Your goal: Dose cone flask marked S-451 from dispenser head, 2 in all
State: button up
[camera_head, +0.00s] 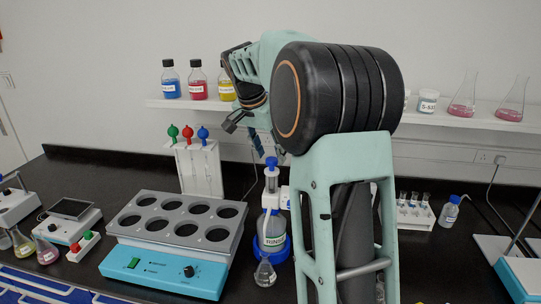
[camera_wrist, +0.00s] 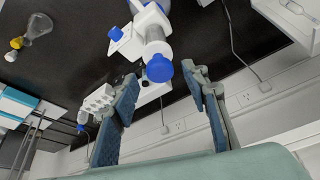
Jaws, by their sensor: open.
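My gripper (camera_head: 247,132) is open above the dispenser, partly hidden by my arm. In the wrist view my open gripper (camera_wrist: 161,75) has its fingers to either side of the blue knob (camera_wrist: 159,68). Contact cannot be told.
A block with round wells (camera_head: 180,225) stands left of the dispenser, and a pipette rack (camera_head: 200,168) behind. Small flasks (camera_head: 46,250) stand far left. The shelf (camera_head: 455,121) holds bottles and pink cone flasks (camera_head: 463,100). A vial rack (camera_head: 412,215) stands right.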

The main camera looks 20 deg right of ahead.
jog(key=shift+x, duration=0.9)
jog(key=shift+c, duration=0.4)
grip_shut()
jog(key=shift+r, duration=0.1)
